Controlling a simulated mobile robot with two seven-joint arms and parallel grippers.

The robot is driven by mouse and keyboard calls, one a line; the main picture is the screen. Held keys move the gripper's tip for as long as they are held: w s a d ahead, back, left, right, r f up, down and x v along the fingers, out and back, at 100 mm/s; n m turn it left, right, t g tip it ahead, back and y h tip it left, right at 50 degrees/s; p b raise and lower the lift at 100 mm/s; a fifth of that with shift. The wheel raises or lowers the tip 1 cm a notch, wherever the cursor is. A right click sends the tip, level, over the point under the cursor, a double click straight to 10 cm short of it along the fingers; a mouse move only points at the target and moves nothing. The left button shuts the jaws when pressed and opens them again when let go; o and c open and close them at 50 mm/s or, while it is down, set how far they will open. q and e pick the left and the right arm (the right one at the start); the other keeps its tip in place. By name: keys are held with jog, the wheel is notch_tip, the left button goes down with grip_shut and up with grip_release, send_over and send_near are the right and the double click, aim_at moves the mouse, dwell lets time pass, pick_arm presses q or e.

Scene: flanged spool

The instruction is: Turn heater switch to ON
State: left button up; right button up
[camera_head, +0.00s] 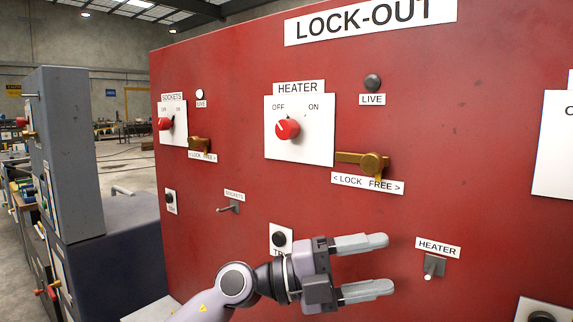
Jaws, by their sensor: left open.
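The heater switch (288,128) is a red rotary knob on a white plate marked HEATER, OFF and ON, on the red lock-out panel (480,110). Its pale mark points up and left, toward OFF. A brass lock lever (362,161) lies roughly level at its lower right, above a "LOCK FREE" label. A small toggle (433,266) labelled HEATER sits lower right. My left gripper (367,266) is open and empty, in front of the panel below the knob and left of the toggle. It partly covers a black button (279,239) and its label. My right gripper is not in view.
A dark LIVE lamp (372,82) is above right of the heater plate. To the left are a SOCKETS knob (165,124), its brass lever (200,144) and a SOCKETS toggle (230,207). A grey cabinet (75,150) stands left of the panel.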

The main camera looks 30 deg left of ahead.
pick_arm(q)
jog(key=w+a+r+m+y+b, duration=0.2)
jog(key=a+r+y, duration=0.2)
jog(key=r, duration=0.1)
jog(key=n+t+y+b, duration=0.2)
jog(key=n+t+y, duration=0.45)
jog(key=y, duration=0.55)
send_near(283, 131)
jog(key=w, duration=0.4)
jog(key=shift+m+t, duration=0.35)
jog(key=shift+m, duration=0.1)
jog(key=w, duration=0.2)
jog(key=w+p, duration=0.1)
jog(key=w, duration=0.3)
jog(key=shift+d+f+p, duration=0.15)
jog(key=shift+d+p, duration=0.15)
jog(key=shift+w, duration=0.35)
jog(key=shift+f, duration=0.1)
jog(key=shift+c, duration=0.9)
jog(key=c, duration=0.9)
